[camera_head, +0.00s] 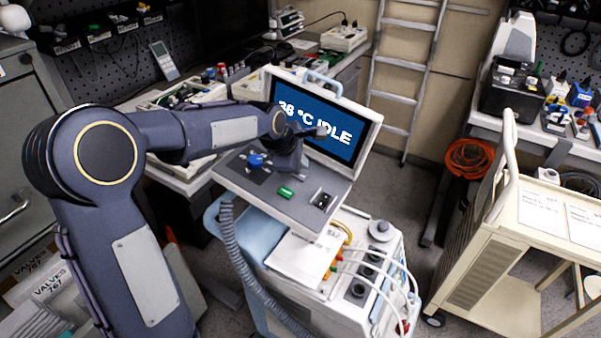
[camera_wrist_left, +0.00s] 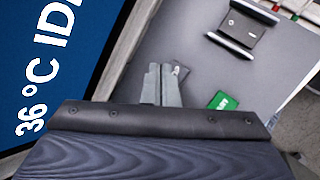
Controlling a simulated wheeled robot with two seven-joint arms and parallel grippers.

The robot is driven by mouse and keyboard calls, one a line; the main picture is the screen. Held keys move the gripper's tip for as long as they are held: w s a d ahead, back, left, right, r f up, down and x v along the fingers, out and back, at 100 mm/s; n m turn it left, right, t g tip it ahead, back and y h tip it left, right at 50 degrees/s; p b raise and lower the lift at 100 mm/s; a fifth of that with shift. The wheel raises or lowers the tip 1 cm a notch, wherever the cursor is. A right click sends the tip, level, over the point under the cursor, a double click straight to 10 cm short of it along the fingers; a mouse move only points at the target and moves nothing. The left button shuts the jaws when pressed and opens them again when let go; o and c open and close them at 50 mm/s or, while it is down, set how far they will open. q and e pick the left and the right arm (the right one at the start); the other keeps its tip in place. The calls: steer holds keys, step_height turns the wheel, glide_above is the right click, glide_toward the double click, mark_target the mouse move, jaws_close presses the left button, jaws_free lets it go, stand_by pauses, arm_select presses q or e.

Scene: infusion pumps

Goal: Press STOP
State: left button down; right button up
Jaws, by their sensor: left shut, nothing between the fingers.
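A grey control panel (camera_head: 235,180) lies below a screen (camera_head: 318,118) on a medical cart. The screen reads "°C IDLE"; in the left wrist view it reads 36 °C (camera_wrist_left: 45,75). A green button (camera_head: 286,193) with pale lettering is on the panel and also shows in the left wrist view (camera_wrist_left: 222,101). I cannot make out a STOP label. My left gripper (camera_head: 289,165) points down over the panel, its fingers (camera_wrist_left: 161,75) shut and empty. A small dark piece (camera_wrist_left: 181,71) shows beside the fingertips, partly hidden by them. Contact cannot be told. My right gripper is out of view.
A blue knob (camera_head: 257,160) stands left of the gripper and a black-and-silver fitting (camera_head: 323,200) right of the green button. The raised screen closely borders the panel's far side. A cream trolley (camera_head: 490,235) stands at right, with clear floor between.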

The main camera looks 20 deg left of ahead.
mark_target(304, 179)
arm_select(q)
steer(key=r+p, duration=0.1)
steer(key=r, duration=0.1)
steer(key=r+p, duration=0.1)
steer(key=r, duration=0.1)
steer(key=shift+d+p, duration=0.3)
steer(key=shift+d, duration=0.1)
stand_by(0.4)
steer(key=s+r+m, duration=0.3)
steer(key=s+m, duration=0.7)
steer(key=s, duration=0.9)
steer(key=s+d+f+m+h, duration=0.1)
steer(key=s+f+m, duration=0.1)
steer(key=s+m, duration=0.2)
steer(key=s+d+f+m+g, duration=0.1)
steer(key=s+m, duration=0.3)
steer(key=s, duration=0.6)
steer(key=shift+s+d+f+h, duration=0.15)
steer(key=shift+d+f+h, duration=0.25)
steer(key=shift+f, duration=0.3)
